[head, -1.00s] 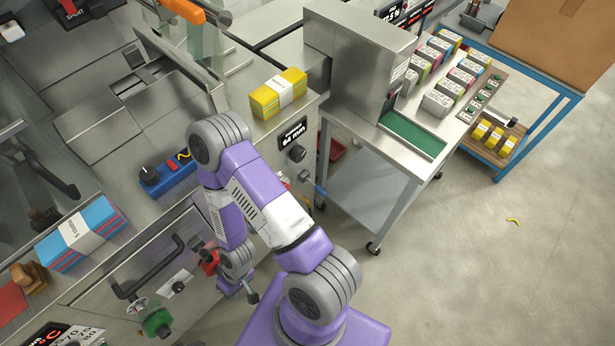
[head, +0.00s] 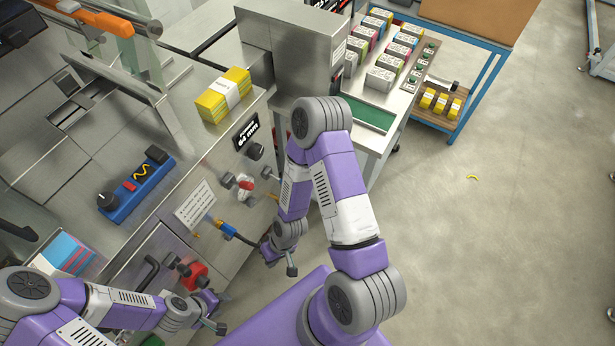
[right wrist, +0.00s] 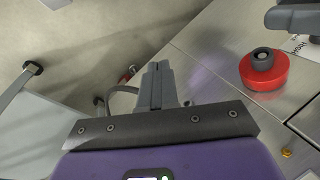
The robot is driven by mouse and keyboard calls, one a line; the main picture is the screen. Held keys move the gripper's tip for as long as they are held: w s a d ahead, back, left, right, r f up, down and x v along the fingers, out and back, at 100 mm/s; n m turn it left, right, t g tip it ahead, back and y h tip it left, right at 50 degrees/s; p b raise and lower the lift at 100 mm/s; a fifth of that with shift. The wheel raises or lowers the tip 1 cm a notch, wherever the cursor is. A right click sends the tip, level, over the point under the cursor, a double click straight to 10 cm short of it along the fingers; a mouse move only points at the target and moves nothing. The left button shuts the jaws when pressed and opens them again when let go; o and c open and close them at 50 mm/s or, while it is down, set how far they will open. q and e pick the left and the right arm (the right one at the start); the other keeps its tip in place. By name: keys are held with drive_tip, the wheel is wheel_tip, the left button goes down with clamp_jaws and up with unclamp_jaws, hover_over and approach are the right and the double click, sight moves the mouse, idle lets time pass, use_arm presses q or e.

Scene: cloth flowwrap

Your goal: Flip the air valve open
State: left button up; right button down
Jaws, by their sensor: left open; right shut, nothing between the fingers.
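A small fitting with a blue lever (head: 226,229) and brass-coloured ends, which looks like the air valve, sits on the machine's front panel in the head view, below a white placard (head: 195,205). My right gripper (head: 268,254) is just below and to the right of it. In the right wrist view the right gripper's fingers (right wrist: 155,84) are together with nothing between them. My left gripper (head: 208,299) is open beside a red switch with a dark knob (head: 194,275), lower on the panel. I cannot tell whether either gripper touches anything.
A dark bar handle (head: 147,272) lies left of the red switch. A steel side table with a green strip (head: 371,115) stands at right.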

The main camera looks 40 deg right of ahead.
drive_tip(key=w+d+r+n+p, duration=0.1)
drive_tip(key=w+d+r+n, duration=0.2)
drive_tip(key=w+n, duration=0.3)
drive_tip(key=w+d+r+n+p, duration=0.1)
drive_tip(key=w+d+r+n, duration=0.1)
drive_tip(key=w+d+n, duration=0.3)
drive_tip(key=n+h+p, duration=0.2)
drive_tip(key=n+h, duration=0.2)
drive_tip(key=n, duration=0.8)
approach(280, 180)
drive_tip(key=f+b, duration=0.1)
drive_tip(key=f, duration=0.1)
drive_tip(key=s+f+b, duration=0.1)
drive_tip(key=f, duration=0.1)
drive_tip(key=f+b, duration=0.1)
drive_tip(key=f, duration=0.2)
drive_tip(key=shift+s+d+b, duration=0.25)
drive_tip(key=shift+d+b, duration=0.1)
drive_tip(key=shift+d, duration=0.05)
drive_tip(key=shift+f, duration=0.1)
